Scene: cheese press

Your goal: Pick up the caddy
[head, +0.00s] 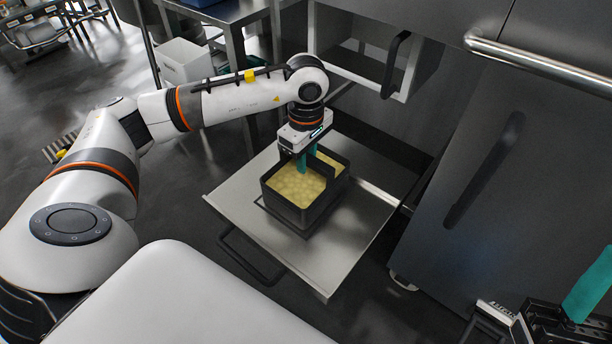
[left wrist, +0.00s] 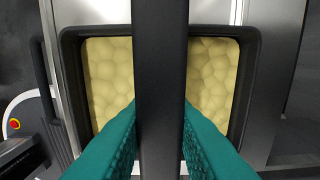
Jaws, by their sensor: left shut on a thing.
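The caddy (head: 291,219) is a black open box filled with pale yellow rounded pieces. It is over the metal shelf in the head view. My left gripper (head: 307,162) comes down on it from above, its teal fingers shut on the caddy's handle. In the left wrist view the black handle bar (left wrist: 160,60) runs between the teal fingers, with the caddy's rim (left wrist: 71,85) around the yellow pieces. Whether the caddy's base touches the shelf is hard to tell. My right gripper (head: 588,290) shows only partly at the lower right, with one teal finger visible.
The metal shelf (head: 240,200) sticks out from a dark cabinet and has bare room around the caddy. An open compartment (head: 350,75) is above it. A dark door (head: 500,180) with a bar handle stands at the right. A white bin (head: 184,62) sits behind at the left.

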